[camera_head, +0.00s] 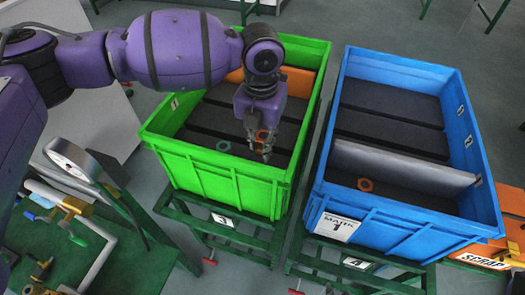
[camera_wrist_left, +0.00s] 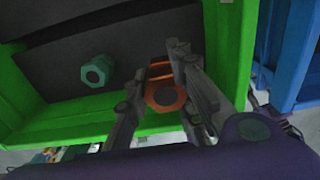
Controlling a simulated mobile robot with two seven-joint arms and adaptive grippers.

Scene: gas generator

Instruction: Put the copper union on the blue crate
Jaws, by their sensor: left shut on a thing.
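My left gripper (camera_head: 264,150) is over the front right part of the green crate (camera_head: 215,178). It is shut on a copper union (camera_wrist_left: 166,92), an orange hexagonal piece between the fingers in the left wrist view. In the head view the held union is small and partly hidden by the fingers. The blue crate (camera_head: 470,130) stands to the right of the green one. An orange-copper ring-shaped piece (camera_head: 365,185) lies on the floor of its front compartment. My right gripper is not in view.
A teal nut-like piece (camera_head: 223,145) lies in the green crate and also shows in the left wrist view (camera_wrist_left: 97,72). A grey divider (camera_head: 405,165) crosses the blue crate. Crate rims stand between the two interiors. A green table (camera_head: 110,270) with pipes is at lower left.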

